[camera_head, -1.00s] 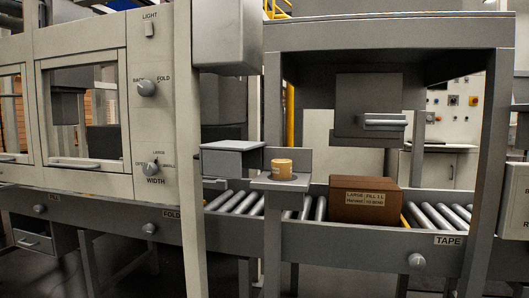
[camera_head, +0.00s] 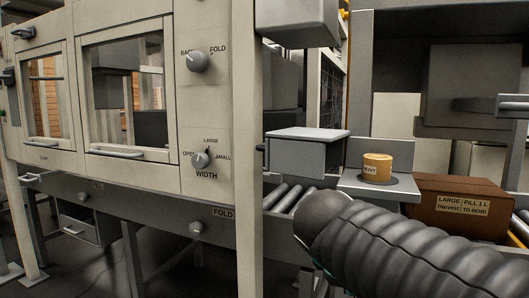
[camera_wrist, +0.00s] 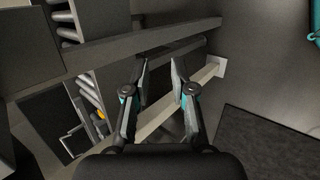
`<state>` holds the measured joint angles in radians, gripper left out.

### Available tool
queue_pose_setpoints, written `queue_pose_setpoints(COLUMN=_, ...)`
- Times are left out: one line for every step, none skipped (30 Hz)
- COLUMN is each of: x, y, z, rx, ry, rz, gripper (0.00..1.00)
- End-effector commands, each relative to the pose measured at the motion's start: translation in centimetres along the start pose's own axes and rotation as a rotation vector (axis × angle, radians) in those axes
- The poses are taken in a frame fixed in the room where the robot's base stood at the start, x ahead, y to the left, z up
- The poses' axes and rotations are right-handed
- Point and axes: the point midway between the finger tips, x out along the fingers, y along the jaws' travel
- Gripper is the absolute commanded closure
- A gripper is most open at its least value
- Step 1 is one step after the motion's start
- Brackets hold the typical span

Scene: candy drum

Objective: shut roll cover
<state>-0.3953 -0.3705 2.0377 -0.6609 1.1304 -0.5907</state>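A yellow-tan tape roll (camera_head: 377,170) stands upright on a small grey shelf (camera_head: 405,191) with a back plate, and its top and front show. A grey box-shaped cover with a pale flat top (camera_head: 308,135) is just left of the shelf. It looks like the roll cover, and it is not over the roll. My gripper (camera_wrist: 158,64) is open and empty in the wrist view. Its two fingers are apart, over a beam and the floor. The gripper is not visible in the head view, so its distance from the cover cannot be told.
A brown carton (camera_head: 450,207) sits on the conveyor right of the shelf. A pale post (camera_head: 249,150) stands left of the cover. A grey unit (camera_head: 470,90) hangs above the carton. My ribbed arm crosses the lower right and hides part of the conveyor.

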Motion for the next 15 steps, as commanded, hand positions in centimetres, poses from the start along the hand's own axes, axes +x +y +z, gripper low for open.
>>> queue_pose_setpoints(x=-0.6, y=2.1, z=-2.5, rx=-0.149, ry=-0.025, rz=0.063, gripper=0.75)
queue_pose_setpoints(x=-1.1, y=3.4, z=-3.7, rx=-0.234, ry=-0.046, rz=0.103, gripper=0.75)
queue_pose_setpoints(x=-2.0, y=5.0, z=-5.5, rx=-0.343, ry=-0.076, rz=0.158, gripper=0.75)
queue_pose_setpoints(x=-2.7, y=6.2, z=-6.9, rx=-0.424, ry=-0.102, rz=0.2, gripper=0.75)
queue_pose_setpoints(x=-3.6, y=7.3, z=-8.3, rx=-0.501, ry=-0.129, rz=0.243, gripper=0.75)
queue_pose_setpoints(x=-4.8, y=8.6, z=-10.4, rx=-0.597, ry=-0.165, rz=0.299, gripper=0.75)
queue_pose_setpoints(x=-5.8, y=9.5, z=-11.8, rx=-0.663, ry=-0.196, rz=0.34, gripper=0.75)
queue_pose_setpoints(x=-6.8, y=10.2, z=-13.2, rx=-0.724, ry=-0.225, rz=0.378, gripper=0.75)
queue_pose_setpoints(x=-8.2, y=11.0, z=-15.1, rx=-0.796, ry=-0.265, rz=0.428, gripper=0.75)
queue_pose_setpoints(x=-9.2, y=11.5, z=-16.4, rx=-0.846, ry=-0.296, rz=0.463, gripper=0.75)
queue_pose_setpoints(x=-10.3, y=11.9, z=-17.6, rx=-0.89, ry=-0.325, rz=0.496, gripper=0.75)
queue_pose_setpoints(x=-11.7, y=12.4, z=-19.1, rx=-0.942, ry=-0.366, rz=0.537, gripper=0.75)
queue_pose_setpoints(x=-12.7, y=12.7, z=-20.0, rx=-0.977, ry=-0.395, rz=0.565, gripper=0.75)
queue_pose_setpoints(x=-13.7, y=13.0, z=-20.9, rx=-1.007, ry=-0.425, rz=0.59, gripper=0.75)
queue_pose_setpoints(x=-14.9, y=13.2, z=-21.9, rx=-1.043, ry=-0.462, rz=0.619, gripper=0.75)
